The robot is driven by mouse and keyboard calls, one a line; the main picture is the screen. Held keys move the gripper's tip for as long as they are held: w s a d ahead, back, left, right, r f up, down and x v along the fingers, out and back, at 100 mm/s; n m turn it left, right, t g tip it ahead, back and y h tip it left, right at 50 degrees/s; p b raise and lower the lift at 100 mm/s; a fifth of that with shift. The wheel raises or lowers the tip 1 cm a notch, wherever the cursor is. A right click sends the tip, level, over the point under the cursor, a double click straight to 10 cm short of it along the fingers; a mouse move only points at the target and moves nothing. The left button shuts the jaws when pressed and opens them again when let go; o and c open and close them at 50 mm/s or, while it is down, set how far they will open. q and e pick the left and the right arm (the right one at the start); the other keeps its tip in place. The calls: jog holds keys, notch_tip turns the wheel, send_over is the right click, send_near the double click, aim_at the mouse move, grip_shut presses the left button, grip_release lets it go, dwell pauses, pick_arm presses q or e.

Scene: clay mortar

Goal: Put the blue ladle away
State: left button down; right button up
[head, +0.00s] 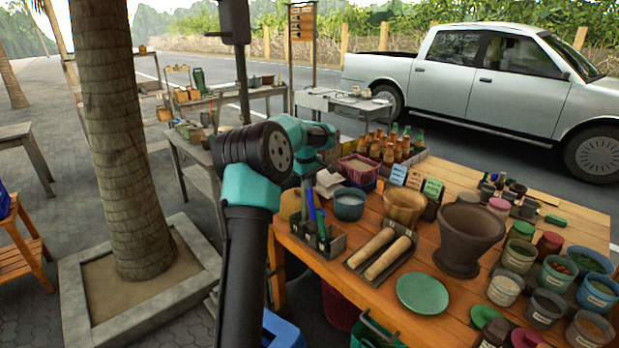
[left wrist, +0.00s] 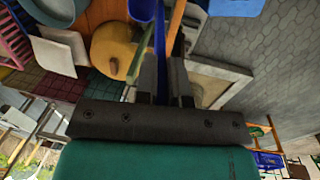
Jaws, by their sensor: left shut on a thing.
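The blue ladle shows as a long blue strip (head: 311,205) in the head view, upright over a dark utensil box (head: 336,243) at the table's left edge. In the left wrist view the blue ladle (left wrist: 160,38) runs between the fingers of my left gripper (left wrist: 164,72), which is shut on it. In the head view my left gripper (head: 306,180) is small and partly hidden by my own wrist, just above the box. Whether the ladle's lower end is inside the box or in front of it, I cannot tell. My right gripper is not in view.
A grey-blue bowl (head: 349,204), tan pot (head: 404,208), tray with two clay rolls (head: 380,254), large brown mortar (head: 469,238) and green plate (head: 422,293) stand to the right. Bottles (head: 390,147) stand behind.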

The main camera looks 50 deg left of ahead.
aim_at(309, 204)
pick_arm(q)
jog(key=shift+f, duration=4.55)
jog(key=c, duration=1.1)
grip_release()
jog(key=r, duration=0.5)
jog(key=s+r, duration=0.1)
jog(key=r, duration=0.5)
jog(key=s+r, duration=0.1)
jog(key=r, duration=0.5)
jog(key=shift+s+d+r, duration=0.1)
jog(key=shift+s+r, duration=0.05)
jog(key=shift+s, duration=0.1)
